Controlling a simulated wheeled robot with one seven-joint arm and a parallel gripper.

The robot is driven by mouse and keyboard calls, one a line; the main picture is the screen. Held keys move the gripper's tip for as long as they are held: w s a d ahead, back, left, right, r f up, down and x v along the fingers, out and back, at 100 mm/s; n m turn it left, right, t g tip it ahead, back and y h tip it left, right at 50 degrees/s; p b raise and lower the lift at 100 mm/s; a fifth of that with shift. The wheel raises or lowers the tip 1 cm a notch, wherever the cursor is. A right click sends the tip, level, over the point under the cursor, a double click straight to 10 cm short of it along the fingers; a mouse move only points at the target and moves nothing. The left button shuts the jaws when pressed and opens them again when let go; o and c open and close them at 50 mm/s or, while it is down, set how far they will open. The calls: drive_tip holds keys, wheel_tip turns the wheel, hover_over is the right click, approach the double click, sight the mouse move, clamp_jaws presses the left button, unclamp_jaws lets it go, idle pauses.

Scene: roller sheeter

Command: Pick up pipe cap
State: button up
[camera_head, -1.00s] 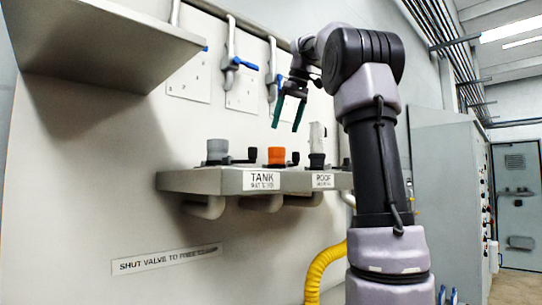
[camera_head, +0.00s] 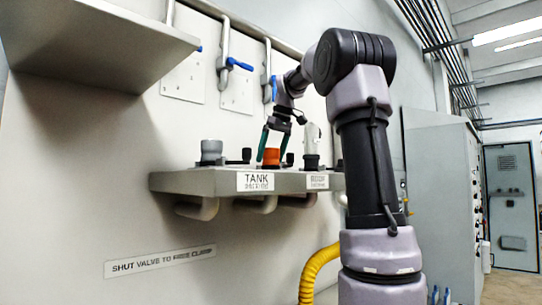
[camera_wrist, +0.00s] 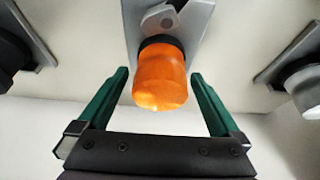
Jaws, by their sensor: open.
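An orange cap (camera_head: 271,157), which looks like the pipe cap, sits upright on a fitting on the metal shelf (camera_head: 200,183), above the TANK label. It is also large in the wrist view (camera_wrist: 160,80). My gripper (camera_head: 272,148) is open, with its green fingers pointing down at the cap from above. In the wrist view its fingers (camera_wrist: 160,73) lie to the left and right of the cap, with a visible gap on each side. I see no contact with the cap.
A grey cap (camera_head: 211,149) stands to the left on the shelf and a pale, taller fitting (camera_head: 312,140) to the right. Blue-handled valves (camera_head: 238,64) hang on the wall behind. A metal hood (camera_head: 105,45) juts out at the upper left. A yellow hose (camera_head: 318,270) is below.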

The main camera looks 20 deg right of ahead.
drive_tip(key=c, duration=1.4)
drive_tip(key=shift+o, duration=0.2)
drive_tip(key=shift+r, duration=0.15)
wheel_tip(320, 180, up, 10)
drive_tip(key=shift+f, duration=0.1)
